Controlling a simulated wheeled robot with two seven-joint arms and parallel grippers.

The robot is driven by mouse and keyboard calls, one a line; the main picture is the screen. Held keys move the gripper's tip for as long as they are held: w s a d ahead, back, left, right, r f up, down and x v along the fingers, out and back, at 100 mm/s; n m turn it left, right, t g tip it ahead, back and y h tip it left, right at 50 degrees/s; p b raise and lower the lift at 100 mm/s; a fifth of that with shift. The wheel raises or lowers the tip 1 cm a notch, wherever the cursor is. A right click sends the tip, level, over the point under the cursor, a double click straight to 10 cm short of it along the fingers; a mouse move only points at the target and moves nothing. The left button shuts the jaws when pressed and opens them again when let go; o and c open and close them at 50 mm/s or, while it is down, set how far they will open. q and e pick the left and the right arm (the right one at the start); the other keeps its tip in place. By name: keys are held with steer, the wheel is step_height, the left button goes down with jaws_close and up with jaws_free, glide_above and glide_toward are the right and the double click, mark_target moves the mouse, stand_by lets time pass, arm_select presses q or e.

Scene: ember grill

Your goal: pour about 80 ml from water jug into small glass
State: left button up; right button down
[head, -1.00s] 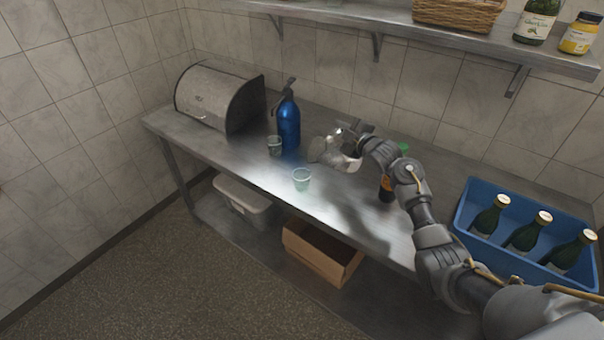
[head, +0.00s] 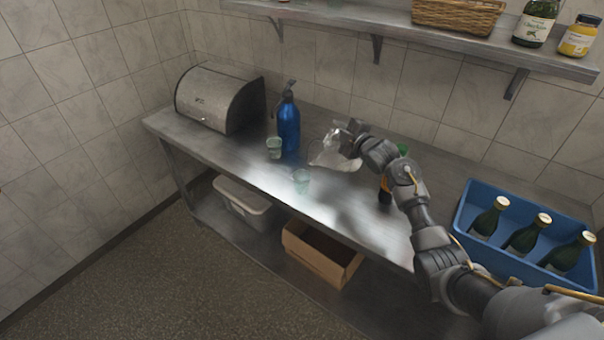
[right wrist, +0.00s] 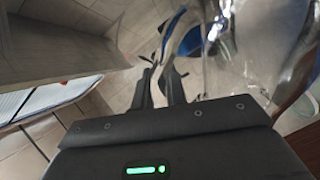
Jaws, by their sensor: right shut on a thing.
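The clear water jug (head: 334,155) is in my right gripper (head: 352,138), over the steel table right of the blue bottle. The jug's see-through outline makes its exact tilt and water level hard to read. In the right wrist view the fingers (right wrist: 160,88) are close on the jug's handle, and its clear body (right wrist: 262,45) fills the upper right. Two clear greenish glasses stand on the table: one (head: 301,181) near the front edge, lower left of the jug, and one (head: 274,148) beside the blue bottle. I cannot tell the water in either. My left gripper is out of view.
A blue siphon bottle (head: 288,128) stands left of the jug. A metal bread bin (head: 212,98) is at the left; a blue crate (head: 470,208) with green bottles is at the right.

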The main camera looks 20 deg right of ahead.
steer(key=shift+s+a+r+n, duration=0.1)
steer(key=shift+a+r+n, duration=0.65)
steer(key=shift+r, duration=0.25)
stand_by(2.4)
